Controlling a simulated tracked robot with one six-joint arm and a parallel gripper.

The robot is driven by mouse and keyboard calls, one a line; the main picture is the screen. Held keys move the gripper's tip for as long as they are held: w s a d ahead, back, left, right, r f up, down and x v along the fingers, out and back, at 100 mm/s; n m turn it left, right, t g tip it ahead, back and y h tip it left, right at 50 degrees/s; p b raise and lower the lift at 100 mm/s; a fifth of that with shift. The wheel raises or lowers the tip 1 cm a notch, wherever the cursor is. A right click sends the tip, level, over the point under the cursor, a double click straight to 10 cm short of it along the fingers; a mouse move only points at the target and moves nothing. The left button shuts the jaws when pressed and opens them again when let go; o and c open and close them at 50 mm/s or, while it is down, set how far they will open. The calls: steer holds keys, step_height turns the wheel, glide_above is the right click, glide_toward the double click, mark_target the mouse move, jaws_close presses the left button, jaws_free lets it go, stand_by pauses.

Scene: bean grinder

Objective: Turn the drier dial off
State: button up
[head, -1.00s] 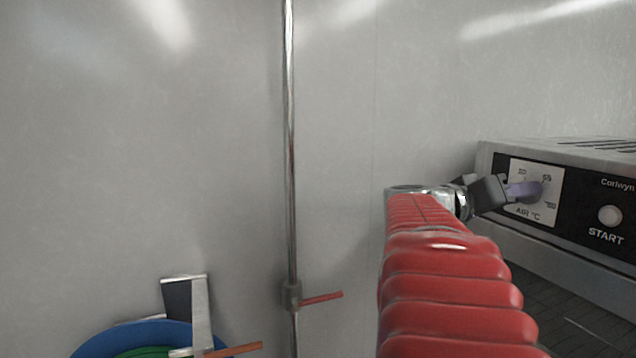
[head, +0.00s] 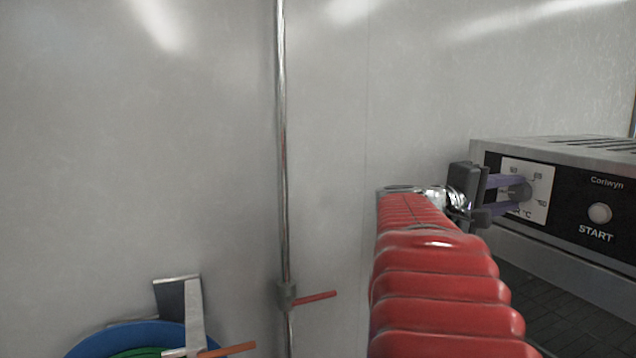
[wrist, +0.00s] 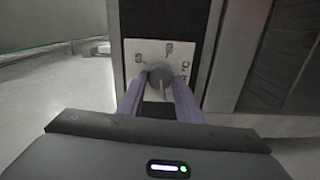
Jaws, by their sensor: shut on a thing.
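The drier (head: 560,222) is a grey metal box at the right of the head view, with a black front panel. Its dial (wrist: 160,72) is a grey round knob on a white temperature plate (wrist: 133,62) with printed numbers. In the wrist view my gripper (wrist: 160,88) has its two purple fingers on either side of the knob, shut on it. The gripper also shows in the head view (head: 516,195), reaching the panel from the left. The fingers partly cover the dial and its lettering there, so its exact setting is hard to read.
A round START button (head: 599,213) is right of the dial. A vertical metal pipe (head: 281,150) with a red-handled valve (head: 315,298) stands against the wall. A blue hose reel (head: 150,338) sits at the lower left.

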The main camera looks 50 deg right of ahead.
steer(key=shift+w+f+n, duration=0.1)
steer(key=shift+w+n, duration=0.05)
steer(key=shift+n, duration=0.35)
steer(key=o, duration=1)
steer(key=shift+o, duration=0.2)
steer(key=v, duration=1.3)
steer(key=shift+a, duration=0.3)
steer(key=shift+w, duration=0.15)
